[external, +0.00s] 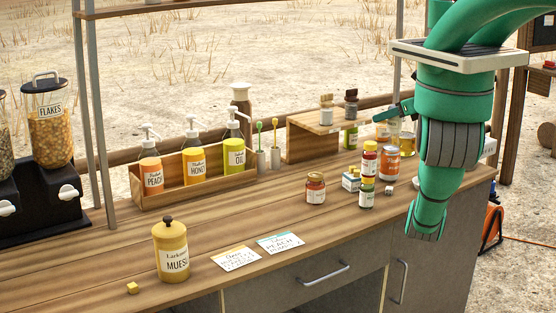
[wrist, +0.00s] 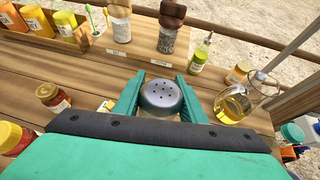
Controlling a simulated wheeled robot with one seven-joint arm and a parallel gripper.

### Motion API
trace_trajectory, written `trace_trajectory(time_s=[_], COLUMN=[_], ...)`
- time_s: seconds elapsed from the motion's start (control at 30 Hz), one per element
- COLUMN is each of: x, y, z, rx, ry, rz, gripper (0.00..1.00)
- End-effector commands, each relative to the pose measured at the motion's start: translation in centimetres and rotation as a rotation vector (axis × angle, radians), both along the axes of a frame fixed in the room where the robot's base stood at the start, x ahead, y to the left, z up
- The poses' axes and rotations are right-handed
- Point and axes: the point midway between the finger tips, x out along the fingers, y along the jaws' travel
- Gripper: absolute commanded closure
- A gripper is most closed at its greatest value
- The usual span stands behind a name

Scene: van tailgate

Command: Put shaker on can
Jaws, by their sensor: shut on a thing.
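The shaker (wrist: 161,95), with a grey perforated metal top, sits upright between the two green fingers of my gripper (wrist: 158,80) in the wrist view. The gripper is shut on it. In the external view a green finger of my gripper (external: 401,109) shows left of my arm, above the counter; I cannot make out the shaker there. An orange can with a white label (external: 386,168) stands on the counter, below and left of the gripper. I cannot identify this can in the wrist view; the hand may hide it.
Behind are a wooden riser (external: 312,143) and an oil jug (wrist: 234,104). The counter's front middle holds two cards (external: 280,243) and is otherwise fairly clear.

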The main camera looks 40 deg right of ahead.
Motion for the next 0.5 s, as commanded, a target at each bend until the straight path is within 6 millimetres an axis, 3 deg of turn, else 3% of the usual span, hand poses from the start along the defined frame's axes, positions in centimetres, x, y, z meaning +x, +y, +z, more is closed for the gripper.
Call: trace_trajectory(time_s=[0.1, 0.37, 0.5], x=[0.9, 1.7, 1.9], y=[-0.6, -1.2, -1.3], z=[-1.3, -2.6, -4.5], rx=[0.001, 0.001, 0.003], ry=[0.001, 0.001, 0.003], rz=[0.000, 0.000, -0.001], gripper=[0.87, 0.87, 0.87])
